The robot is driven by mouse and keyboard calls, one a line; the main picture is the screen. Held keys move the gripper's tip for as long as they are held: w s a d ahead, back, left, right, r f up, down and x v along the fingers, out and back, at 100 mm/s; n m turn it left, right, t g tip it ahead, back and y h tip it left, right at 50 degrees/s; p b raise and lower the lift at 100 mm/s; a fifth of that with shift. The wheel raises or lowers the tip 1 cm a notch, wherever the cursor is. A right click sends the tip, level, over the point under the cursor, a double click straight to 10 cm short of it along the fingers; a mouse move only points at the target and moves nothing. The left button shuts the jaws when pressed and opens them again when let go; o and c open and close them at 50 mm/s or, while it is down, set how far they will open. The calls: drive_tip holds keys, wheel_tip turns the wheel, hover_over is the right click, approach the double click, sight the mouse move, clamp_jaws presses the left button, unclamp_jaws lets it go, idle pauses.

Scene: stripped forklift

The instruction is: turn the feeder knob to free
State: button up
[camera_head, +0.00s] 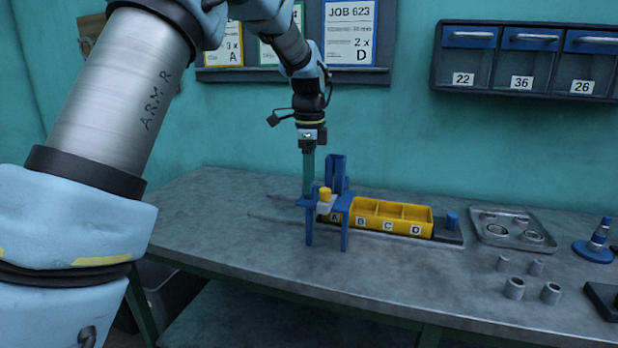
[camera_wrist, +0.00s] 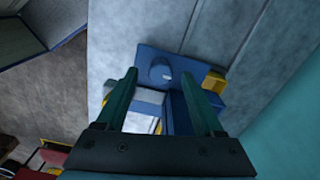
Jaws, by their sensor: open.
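The blue feeder stand (camera_head: 345,222) straddles the left end of the yellow tray on the bench, in the head view. A yellow cylinder (camera_head: 325,193) stands on it above a pale block. In the wrist view a round blue knob (camera_wrist: 161,70) sits on a blue plate (camera_wrist: 187,62), with a yellow piece to its right. My gripper (camera_head: 308,192) points down over the left part of the stand. In the wrist view its two green fingers are apart, with the knob showing between their tips. Contact and the knob's setting cannot be told.
The yellow tray (camera_head: 420,212) has compartments lettered A to D. A blue knob-like piece (camera_head: 452,220) stands at its right end. Farther right are a metal tray (camera_head: 490,238), several grey rings and a blue stand (camera_head: 594,250). Drawers hang on the wall.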

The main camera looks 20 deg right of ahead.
drive_tip(key=shift+f, duration=0.45)
clamp_jaws()
idle(0.3)
